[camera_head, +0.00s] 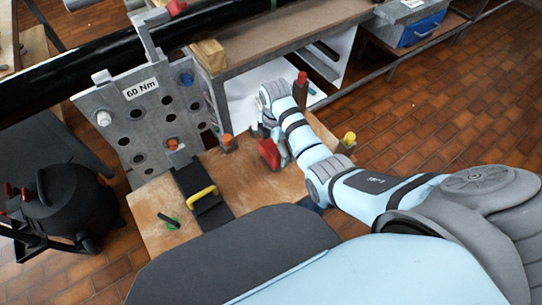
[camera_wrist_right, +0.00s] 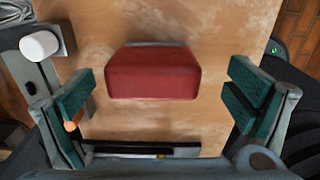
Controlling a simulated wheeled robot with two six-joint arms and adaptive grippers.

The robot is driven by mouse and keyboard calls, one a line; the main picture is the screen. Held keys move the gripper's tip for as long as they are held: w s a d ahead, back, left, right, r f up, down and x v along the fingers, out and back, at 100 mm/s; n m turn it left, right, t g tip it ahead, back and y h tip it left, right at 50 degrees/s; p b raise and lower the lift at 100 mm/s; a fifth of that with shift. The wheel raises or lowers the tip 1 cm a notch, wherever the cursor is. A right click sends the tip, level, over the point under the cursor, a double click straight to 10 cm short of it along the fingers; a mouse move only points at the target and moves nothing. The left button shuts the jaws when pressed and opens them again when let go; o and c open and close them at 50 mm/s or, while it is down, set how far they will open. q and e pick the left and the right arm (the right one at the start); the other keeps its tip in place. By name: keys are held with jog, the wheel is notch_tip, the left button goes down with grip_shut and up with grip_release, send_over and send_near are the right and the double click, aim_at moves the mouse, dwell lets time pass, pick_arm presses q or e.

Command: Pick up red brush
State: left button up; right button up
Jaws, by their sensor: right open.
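The red brush (camera_head: 269,153) is a red block lying on the wooden table (camera_head: 160,236), at the table's back right in the head view. In the right wrist view the red brush (camera_wrist_right: 152,75) lies across the middle, with a thin grey edge along its far side. My right gripper (camera_head: 276,143) is over it, partly hidden by its own wrist in the head view. In the right wrist view my right gripper (camera_wrist_right: 162,88) is open, with one teal-padded finger on each side of the brush and gaps between. My left gripper is not in view.
A grey perforated flange plate (camera_head: 150,115) marked "60 Nm" stands at the table's back left. A black case with a yellow handle (camera_head: 202,193) lies mid-table. Coloured pegs stand near the brush: orange (camera_head: 228,141), yellow (camera_head: 349,138) and red (camera_head: 301,78).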

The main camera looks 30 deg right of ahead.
jog(key=f, duration=0.1)
jog(key=f+b, duration=0.1)
jog(key=f, duration=0.1)
jog(key=a+f+b, duration=0.1)
jog(key=f, duration=0.1)
jog(key=shift+w+f, duration=0.2)
jog(key=shift+w, duration=0.05)
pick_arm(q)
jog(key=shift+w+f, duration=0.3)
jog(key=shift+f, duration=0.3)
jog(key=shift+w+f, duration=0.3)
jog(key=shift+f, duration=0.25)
pick_arm(e)
jog(key=shift+r, duration=0.1)
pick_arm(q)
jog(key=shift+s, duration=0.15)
pick_arm(e)
jog(key=c, duration=1.3)
